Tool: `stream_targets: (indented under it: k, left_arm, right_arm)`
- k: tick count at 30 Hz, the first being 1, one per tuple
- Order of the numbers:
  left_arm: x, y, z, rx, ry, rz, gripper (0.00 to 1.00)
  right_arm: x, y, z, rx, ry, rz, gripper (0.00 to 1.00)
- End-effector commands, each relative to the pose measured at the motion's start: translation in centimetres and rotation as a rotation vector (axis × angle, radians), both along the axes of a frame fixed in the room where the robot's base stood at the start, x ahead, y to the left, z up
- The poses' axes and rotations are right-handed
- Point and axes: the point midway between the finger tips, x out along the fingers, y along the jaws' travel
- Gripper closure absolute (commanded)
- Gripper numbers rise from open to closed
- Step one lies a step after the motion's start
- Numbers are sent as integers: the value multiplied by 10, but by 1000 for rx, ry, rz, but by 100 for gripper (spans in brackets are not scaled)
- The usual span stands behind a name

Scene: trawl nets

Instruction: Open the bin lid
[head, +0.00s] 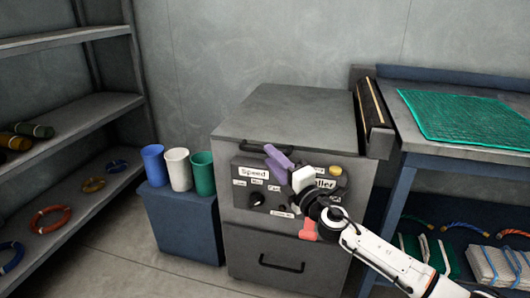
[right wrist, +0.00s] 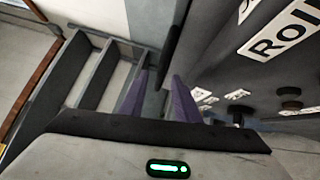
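The bin is a grey metal cabinet with a flat grey lid (head: 290,112) on top, lying closed. A black bar handle (head: 258,148) sits at the lid's front edge, partly hidden by my gripper. My right gripper (head: 277,156) is in front of the cabinet, its purple fingers close to the right part of the handle. In the right wrist view the two purple fingers (right wrist: 161,88) stand apart with nothing seen held between them. Whether they touch the handle cannot be told. My left gripper is not in view.
A control panel (head: 248,186) with labels and knobs is on the cabinet front, with a drawer handle (head: 281,265) below. Blue, white and green cups (head: 203,174) stand on a blue box to the left. A workbench with green netting (head: 465,117) adjoins at right; shelves (head: 75,118) stand left.

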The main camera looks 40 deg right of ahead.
Motion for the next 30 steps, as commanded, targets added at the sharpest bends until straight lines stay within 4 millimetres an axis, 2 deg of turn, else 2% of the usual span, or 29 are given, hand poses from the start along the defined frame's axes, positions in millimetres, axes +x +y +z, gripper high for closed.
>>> stream_targets:
  k: [3, 9, 20, 21, 26, 30]
  left_arm:
    - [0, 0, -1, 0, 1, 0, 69]
    - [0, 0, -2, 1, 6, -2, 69]
    - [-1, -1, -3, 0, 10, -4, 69]
    - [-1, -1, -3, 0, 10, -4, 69]
    - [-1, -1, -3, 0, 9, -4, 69]
    - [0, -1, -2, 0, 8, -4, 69]
  right_arm:
    - [19, -2, 4, 1, -2, -1, 71]
    - [38, -2, 4, 3, 0, 1, 71]
    - [43, -2, 5, 3, 2, 1, 71]
    - [43, -2, 5, 3, 2, 1, 72]
    - [43, -2, 5, 3, 1, 1, 99]
    - [43, -2, 5, 3, 2, 1, 100]
